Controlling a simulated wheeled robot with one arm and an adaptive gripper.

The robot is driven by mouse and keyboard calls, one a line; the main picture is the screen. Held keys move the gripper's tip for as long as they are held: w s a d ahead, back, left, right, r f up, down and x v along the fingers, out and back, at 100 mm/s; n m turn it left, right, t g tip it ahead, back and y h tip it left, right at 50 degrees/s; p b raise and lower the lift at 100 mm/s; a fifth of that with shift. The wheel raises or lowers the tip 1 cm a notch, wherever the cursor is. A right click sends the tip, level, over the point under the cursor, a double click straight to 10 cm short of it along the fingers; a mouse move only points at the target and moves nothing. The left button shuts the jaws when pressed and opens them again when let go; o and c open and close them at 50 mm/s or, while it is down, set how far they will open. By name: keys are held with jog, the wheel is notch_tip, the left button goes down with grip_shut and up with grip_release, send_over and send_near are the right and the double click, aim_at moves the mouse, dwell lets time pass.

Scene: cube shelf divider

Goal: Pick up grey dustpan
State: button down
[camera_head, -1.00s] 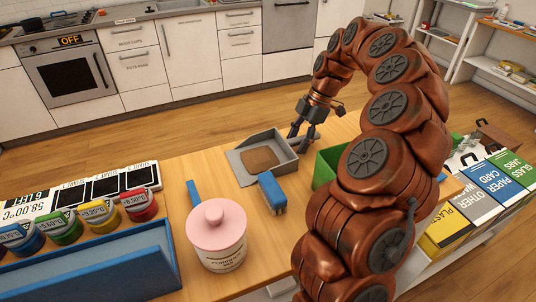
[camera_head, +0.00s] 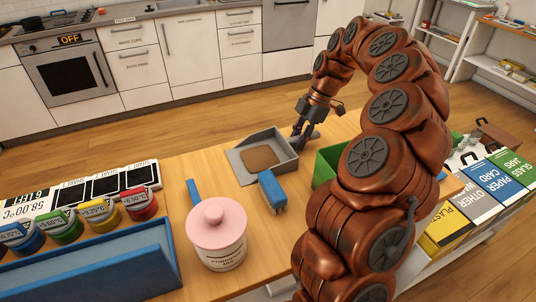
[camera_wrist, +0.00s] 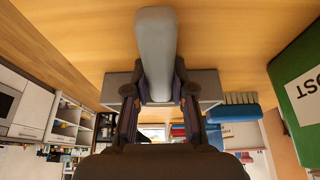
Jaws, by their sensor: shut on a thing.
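The grey dustpan (camera_head: 287,160) lies on the wooden table with a flat brown patch in its pan. My gripper (camera_head: 303,139) is at its far right side, low over the table. In the wrist view, the dustpan's grey handle (camera_wrist: 155,40) runs between the two dark fingers of my gripper (camera_wrist: 159,92), which are shut on it. Part of the grey pan (camera_wrist: 205,85) shows behind the fingers. In the head view the handle is hidden by the gripper and the pan wall.
A blue brush (camera_head: 271,192) lies just in front of the dustpan. A green box (camera_head: 326,165) stands to its right, close to my arm. A pink-lidded jar (camera_head: 217,234) stands nearer. Coloured-lid jars (camera_head: 100,217) and a blue tray (camera_head: 100,268) are at left.

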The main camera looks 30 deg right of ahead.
notch_tip(320, 180, up, 18)
jog(key=p, duration=0.5)
dwell(0.6)
